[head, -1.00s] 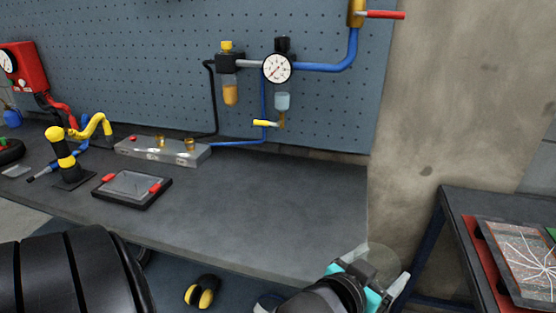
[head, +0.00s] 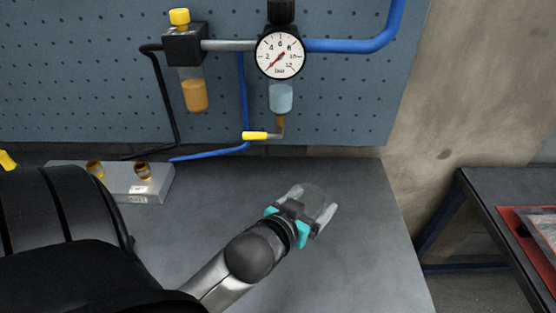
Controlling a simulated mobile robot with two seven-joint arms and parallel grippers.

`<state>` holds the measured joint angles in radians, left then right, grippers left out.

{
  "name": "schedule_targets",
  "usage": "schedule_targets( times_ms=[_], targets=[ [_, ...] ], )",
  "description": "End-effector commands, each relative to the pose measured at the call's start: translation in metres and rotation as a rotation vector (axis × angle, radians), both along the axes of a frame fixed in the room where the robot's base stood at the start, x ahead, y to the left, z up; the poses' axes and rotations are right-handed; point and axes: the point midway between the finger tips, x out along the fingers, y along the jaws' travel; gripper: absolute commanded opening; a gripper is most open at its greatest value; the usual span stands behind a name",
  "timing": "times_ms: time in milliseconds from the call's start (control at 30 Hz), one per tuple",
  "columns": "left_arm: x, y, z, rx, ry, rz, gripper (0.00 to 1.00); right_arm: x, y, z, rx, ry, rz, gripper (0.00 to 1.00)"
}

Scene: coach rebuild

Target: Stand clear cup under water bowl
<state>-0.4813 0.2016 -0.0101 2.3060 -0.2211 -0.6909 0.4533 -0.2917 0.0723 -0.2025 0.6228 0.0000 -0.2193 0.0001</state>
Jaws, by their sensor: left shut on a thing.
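The water bowl (head: 281,97) is the pale blue clear bowl hanging below the round pressure gauge (head: 281,54) on the pegboard. A bent brass and grey drain with a yellow lever (head: 256,135) hangs just below it. My left gripper (head: 311,204) is shut on the clear cup (head: 314,194), over the bench top, lower than the bowl and drain and slightly right of them in the picture. The cup is see-through and its outline is faint; whether it touches the bench I cannot tell. My right gripper is not in view.
An amber bowl (head: 194,95) hangs to the left of the gauge. A grey metal block with brass fittings (head: 120,182) sits on the bench (head: 365,255) at left, partly behind my arm. Blue and black hoses run along the board. The bench right of the block is mostly clear.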

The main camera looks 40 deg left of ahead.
Motion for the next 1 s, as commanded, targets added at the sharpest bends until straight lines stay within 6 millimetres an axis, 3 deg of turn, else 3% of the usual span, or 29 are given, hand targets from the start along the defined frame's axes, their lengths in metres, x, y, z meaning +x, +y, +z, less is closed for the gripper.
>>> schedule_targets(
  times_ms=[33, 200, 433, 567, 1000],
  targets=[
    [-0.011, 0.018, -0.006, 0.0, 0.011, 0.033, 0.22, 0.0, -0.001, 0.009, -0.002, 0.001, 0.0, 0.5],
    [-0.042, 0.069, -0.024, 0.009, 0.01, 0.113, 0.22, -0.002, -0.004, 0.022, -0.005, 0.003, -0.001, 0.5],
    [-0.066, 0.103, -0.032, 0.024, 0.002, 0.16, 0.22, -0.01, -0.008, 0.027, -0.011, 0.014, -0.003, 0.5],
    [-0.053, 0.11, -0.032, 0.026, -0.003, 0.161, 0.22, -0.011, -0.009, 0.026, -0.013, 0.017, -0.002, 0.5],
    [0.035, 0.137, -0.032, 0.029, -0.003, 0.162, 0.22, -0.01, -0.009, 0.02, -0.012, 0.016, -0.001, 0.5]
  ],
)
